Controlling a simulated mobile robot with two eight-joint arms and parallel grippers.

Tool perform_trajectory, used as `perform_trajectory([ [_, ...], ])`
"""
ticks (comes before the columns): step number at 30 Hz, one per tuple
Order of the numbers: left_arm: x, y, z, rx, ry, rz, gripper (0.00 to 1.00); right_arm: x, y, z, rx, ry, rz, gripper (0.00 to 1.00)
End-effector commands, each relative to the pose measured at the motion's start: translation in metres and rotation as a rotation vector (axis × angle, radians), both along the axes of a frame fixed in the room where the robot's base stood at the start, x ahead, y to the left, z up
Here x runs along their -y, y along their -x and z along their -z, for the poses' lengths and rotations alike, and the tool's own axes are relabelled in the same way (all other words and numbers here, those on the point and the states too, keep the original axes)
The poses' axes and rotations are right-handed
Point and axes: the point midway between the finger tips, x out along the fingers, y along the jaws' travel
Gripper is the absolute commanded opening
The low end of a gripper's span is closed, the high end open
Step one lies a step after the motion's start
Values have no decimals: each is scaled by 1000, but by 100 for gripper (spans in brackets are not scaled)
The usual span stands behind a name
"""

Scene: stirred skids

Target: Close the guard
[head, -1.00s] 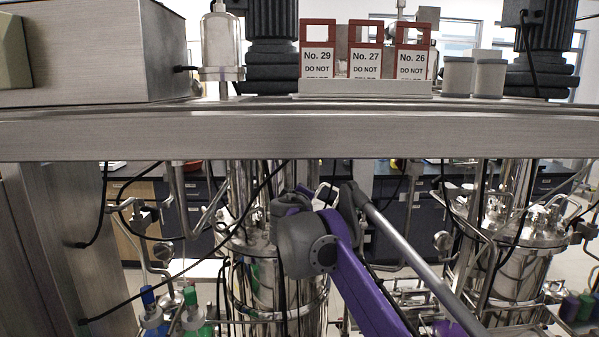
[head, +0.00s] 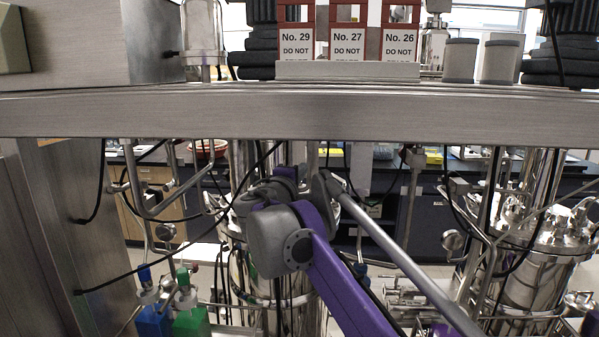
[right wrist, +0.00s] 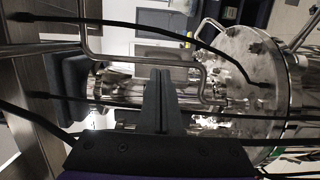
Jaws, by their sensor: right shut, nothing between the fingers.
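My right arm comes in from below in the head view, with a purple link and grey joints, reaching under the steel beam (head: 300,118). Its fingers are hard to make out there. In the right wrist view my right gripper (right wrist: 160,85) shows dark grey fingers shut together and empty. A bent steel tube (right wrist: 150,60) passes by the fingertips; I cannot tell whether they touch. A steel vessel (right wrist: 255,80) lies to the right. I cannot pick out the guard with certainty. My left gripper is not in view.
The beam crosses the whole head view above my arm. Numbered red-framed tags (head: 347,42) stand on it. Black cables hang around the arm. A steel vessel (head: 535,275) and pipes stand at right. Blue (head: 152,320) and green (head: 190,322) fittings are at lower left.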

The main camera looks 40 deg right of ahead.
Motion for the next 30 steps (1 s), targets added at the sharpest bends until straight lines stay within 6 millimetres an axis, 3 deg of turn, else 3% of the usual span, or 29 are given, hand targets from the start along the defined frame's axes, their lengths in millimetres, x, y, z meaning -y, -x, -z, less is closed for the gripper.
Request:
perform_trajectory([
  [6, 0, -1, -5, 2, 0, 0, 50, 40, -31, -1, 1, -1, 3, 0],
  [12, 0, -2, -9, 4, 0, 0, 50, 67, -52, -1, 2, -1, 1, 0],
  [18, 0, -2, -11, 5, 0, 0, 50, 80, -62, 0, 1, -2, 0, 0],
  [30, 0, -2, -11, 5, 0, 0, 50, 81, -63, 0, 1, -2, -1, 0],
])
